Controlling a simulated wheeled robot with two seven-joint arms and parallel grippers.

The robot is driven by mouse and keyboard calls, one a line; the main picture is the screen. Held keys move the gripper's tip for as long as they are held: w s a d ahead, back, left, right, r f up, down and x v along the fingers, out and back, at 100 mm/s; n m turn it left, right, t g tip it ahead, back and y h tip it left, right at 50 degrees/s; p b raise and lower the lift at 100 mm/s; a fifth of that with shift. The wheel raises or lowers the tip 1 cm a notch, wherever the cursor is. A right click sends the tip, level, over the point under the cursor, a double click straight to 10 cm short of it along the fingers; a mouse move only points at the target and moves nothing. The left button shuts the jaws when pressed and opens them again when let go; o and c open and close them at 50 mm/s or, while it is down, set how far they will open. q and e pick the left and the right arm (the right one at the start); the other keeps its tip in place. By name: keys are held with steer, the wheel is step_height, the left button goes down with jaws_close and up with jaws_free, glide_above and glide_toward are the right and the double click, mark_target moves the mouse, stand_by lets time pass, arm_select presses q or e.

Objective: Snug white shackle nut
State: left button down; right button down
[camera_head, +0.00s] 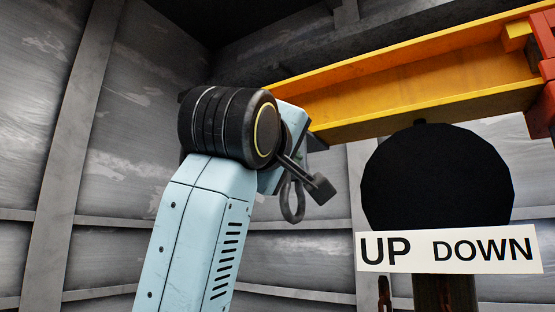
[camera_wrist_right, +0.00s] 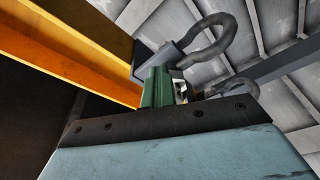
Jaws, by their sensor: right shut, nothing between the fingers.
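My right gripper (camera_wrist_right: 160,86) is at the far end of my light blue arm, close to dark grey shackle-like hardware. In the head view its fingers are mostly hidden behind the wrist. In the wrist view a curved shackle (camera_wrist_right: 222,30) rises just beyond the fingers, and a second dark curved bar (camera_wrist_right: 238,84) lies to its right. A small pale piece (camera_wrist_right: 180,76) shows beside the green part at the fingers; I cannot tell whether it is the white nut. In the head view a grey loop (camera_head: 292,205) hangs below the wrist. My right gripper is shut and empty. My left gripper is out of view.
A yellow beam (camera_head: 400,85) crosses the upper right; it also fills the left of the wrist view (camera_wrist_right: 60,50). A black round body (camera_head: 435,180) and a white UP DOWN sign (camera_head: 448,250) stand at the right. Grey panelled walls (camera_head: 110,120) lie behind.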

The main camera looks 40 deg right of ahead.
steer(key=shift+w+a+f, duration=0.1)
steer(key=shift+w+f, duration=0.05)
steer(key=shift+f, duration=0.1)
steer(key=shift+w+f+b, duration=0.15)
steer(key=shift+f+b, duration=0.15)
steer(key=shift+f, duration=0.05)
steer(key=shift+w+a+f, duration=0.1)
steer(key=shift+w+f, duration=0.15)
steer(key=shift+w+a+f, duration=0.1)
steer(key=shift+f, duration=0.05)
steer(key=shift+f+b, duration=0.15)
steer(key=shift+b, duration=0.15)
steer(key=v, duration=0.6)
steer(key=shift+w+a+r+b, duration=0.2)
steer(key=shift+w+a+b, duration=0.05)
steer(key=shift+w+b, duration=0.1)
